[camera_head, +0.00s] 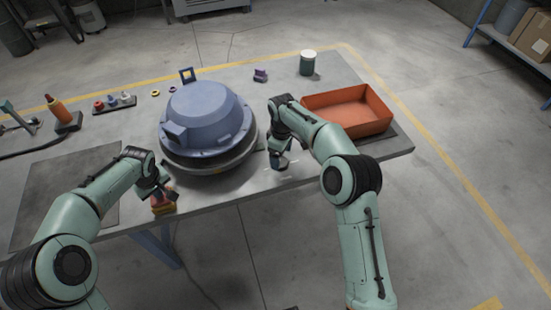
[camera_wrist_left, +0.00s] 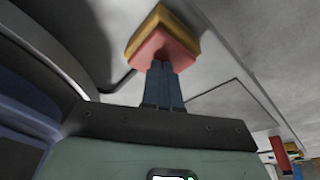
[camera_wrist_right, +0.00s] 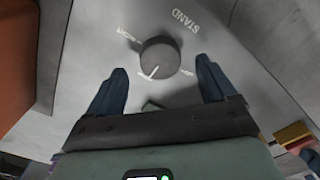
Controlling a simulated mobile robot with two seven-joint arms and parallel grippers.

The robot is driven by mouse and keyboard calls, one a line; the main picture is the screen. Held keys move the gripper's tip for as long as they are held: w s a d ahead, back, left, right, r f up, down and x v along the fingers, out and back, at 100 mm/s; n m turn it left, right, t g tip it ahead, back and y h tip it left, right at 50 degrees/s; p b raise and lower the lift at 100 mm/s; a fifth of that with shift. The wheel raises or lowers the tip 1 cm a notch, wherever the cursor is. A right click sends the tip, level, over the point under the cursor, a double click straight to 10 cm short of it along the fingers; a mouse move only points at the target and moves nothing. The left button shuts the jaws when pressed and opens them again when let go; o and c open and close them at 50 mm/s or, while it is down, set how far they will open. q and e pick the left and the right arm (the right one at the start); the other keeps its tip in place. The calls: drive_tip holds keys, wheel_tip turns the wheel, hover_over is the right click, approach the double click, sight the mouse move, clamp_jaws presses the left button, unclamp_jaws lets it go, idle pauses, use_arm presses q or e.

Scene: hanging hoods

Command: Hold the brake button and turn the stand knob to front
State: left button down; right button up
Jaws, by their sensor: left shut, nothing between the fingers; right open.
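The brake button, a red cap on a yellow base (camera_wrist_left: 160,38), is in the left wrist view. It also shows at the table's front edge in the head view (camera_head: 160,204). My left gripper (camera_wrist_left: 162,66) is shut and empty, its fingertips at the red face; they appear to touch it, but how far it is pressed I cannot tell. The stand knob (camera_wrist_right: 160,56), dark and round with a white pointer line at its lower edge, has the word STAND and smaller, unclear labels around it. My right gripper (camera_wrist_right: 162,78) is open, its fingers on either side of the knob, apart from it.
A blue-grey dome-shaped hood (camera_head: 208,115) stands between my two grippers. An orange tray (camera_head: 348,108) lies beyond my right arm, with a dark green jar (camera_head: 307,64) near it.

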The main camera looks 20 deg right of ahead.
use_arm(q)
drive_tip(key=shift+s+f, duration=0.2)
drive_tip(key=shift+f, duration=0.15)
use_arm(e)
wheel_tip(320, 180, up, 9)
wheel_tip(320, 180, up, 4)
drive_tip(key=r+p, duration=0.1)
drive_tip(key=p, duration=0.2)
hover_over(281, 162)
drive_tip(key=w, duration=0.2)
use_arm(q)
drive_tip(key=w+a+v, duration=0.1)
drive_tip(key=v, duration=0.6)
drive_tip(key=shift+w+r, duration=0.35)
drive_tip(key=shift+w, duration=0.1)
use_arm(e)
drive_tip(key=shift+s+f, duration=0.1)
drive_tip(key=shift+f, duration=0.2)
drive_tip(key=shift+s, duration=0.1)
